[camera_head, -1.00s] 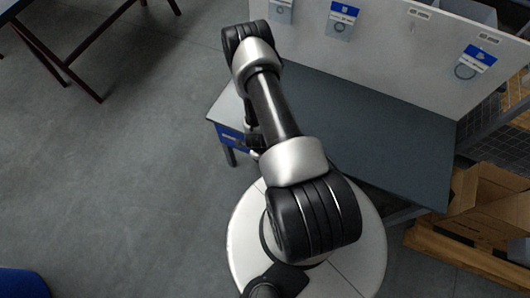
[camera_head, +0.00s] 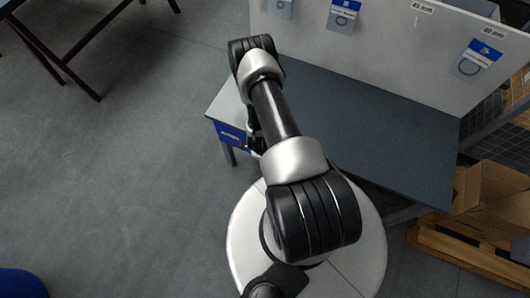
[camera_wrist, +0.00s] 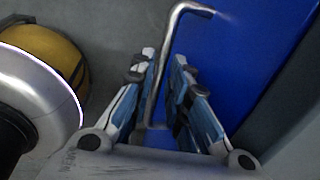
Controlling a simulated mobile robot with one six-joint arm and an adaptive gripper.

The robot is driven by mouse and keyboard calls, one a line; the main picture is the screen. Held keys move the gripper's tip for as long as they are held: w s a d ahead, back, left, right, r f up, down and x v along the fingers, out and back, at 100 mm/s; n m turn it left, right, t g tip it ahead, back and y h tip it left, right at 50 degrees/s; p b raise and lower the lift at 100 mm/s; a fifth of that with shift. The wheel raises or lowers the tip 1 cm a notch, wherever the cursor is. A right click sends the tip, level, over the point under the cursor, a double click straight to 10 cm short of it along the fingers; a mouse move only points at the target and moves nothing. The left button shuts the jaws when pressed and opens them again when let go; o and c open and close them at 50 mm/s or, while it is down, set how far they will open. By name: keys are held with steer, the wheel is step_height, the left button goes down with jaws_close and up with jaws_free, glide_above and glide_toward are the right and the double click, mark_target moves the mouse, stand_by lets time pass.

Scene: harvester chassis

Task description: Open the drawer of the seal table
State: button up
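The seal table (camera_head: 370,125) has a dark grey top and stands right of centre in the head view. Its blue drawer front (camera_head: 231,132) shows at the table's left end. In the wrist view the blue front (camera_wrist: 235,65) fills the upper right, with a bent metal bar handle (camera_wrist: 163,62) on it. My gripper (camera_wrist: 165,62) has one finger on each side of the handle. The fingers are apart, and a narrow gap shows beside the bar. In the head view my arm hides most of the gripper and the handle.
A white back panel (camera_head: 390,50) with labelled hanging seals rises behind the tabletop. Cardboard boxes (camera_head: 490,195) on a wooden pallet (camera_head: 470,250) stand at the right. The floor (camera_head: 120,160) left of the table is clear. A yellow round object (camera_wrist: 45,50) is at the wrist view's left.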

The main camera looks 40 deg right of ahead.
jaws_close()
